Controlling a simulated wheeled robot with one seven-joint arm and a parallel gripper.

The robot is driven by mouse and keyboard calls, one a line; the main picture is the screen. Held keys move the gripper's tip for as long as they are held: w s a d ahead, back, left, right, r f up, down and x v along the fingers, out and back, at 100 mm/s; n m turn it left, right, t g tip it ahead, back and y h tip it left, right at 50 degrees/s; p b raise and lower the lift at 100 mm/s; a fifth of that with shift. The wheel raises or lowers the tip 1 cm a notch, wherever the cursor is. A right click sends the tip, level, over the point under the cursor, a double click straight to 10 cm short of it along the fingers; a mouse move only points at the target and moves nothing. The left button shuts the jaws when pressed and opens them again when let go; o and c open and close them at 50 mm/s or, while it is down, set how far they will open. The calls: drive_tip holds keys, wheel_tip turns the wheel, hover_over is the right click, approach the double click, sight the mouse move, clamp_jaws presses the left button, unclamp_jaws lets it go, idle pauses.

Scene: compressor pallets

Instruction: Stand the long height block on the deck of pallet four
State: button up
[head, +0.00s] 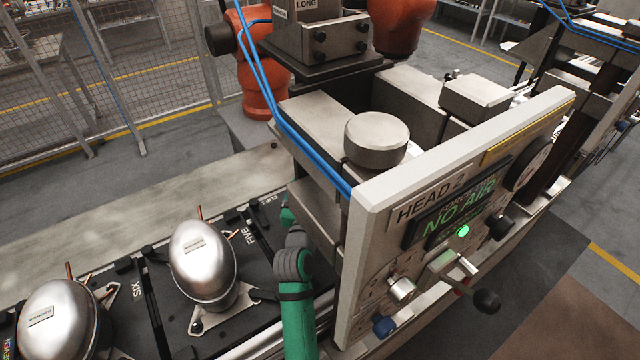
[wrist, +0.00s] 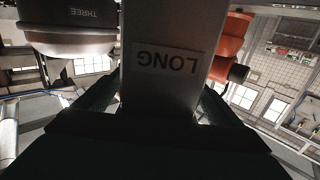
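In the wrist view the long height block (wrist: 168,85) is a grey upright-sided block with an upside-down LONG label. It fills the space between the dark fingers of my gripper (wrist: 162,100), which appear closed against its two sides. In the head view my green arm reaches up behind the HEAD 2 panel; my gripper and the held block are hidden there. Pallet four is not identifiable in either view, and I cannot tell whether the block touches a deck.
The HEAD 2 panel (head: 405,245), reading NO AIR, blocks much of the head view. Pallets marked FIVE (head: 262,250) and SIX (head: 143,318) carry silver compressors. A part marked THREE (wrist: 75,35) is left of the held block.

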drive_tip(key=shift+r, duration=0.2)
drive_tip(key=s+a, duration=0.2)
drive_tip(key=s, duration=0.9)
drive_tip(key=shift+s+a, duration=0.15)
drive_tip(key=shift+s, duration=0.2)
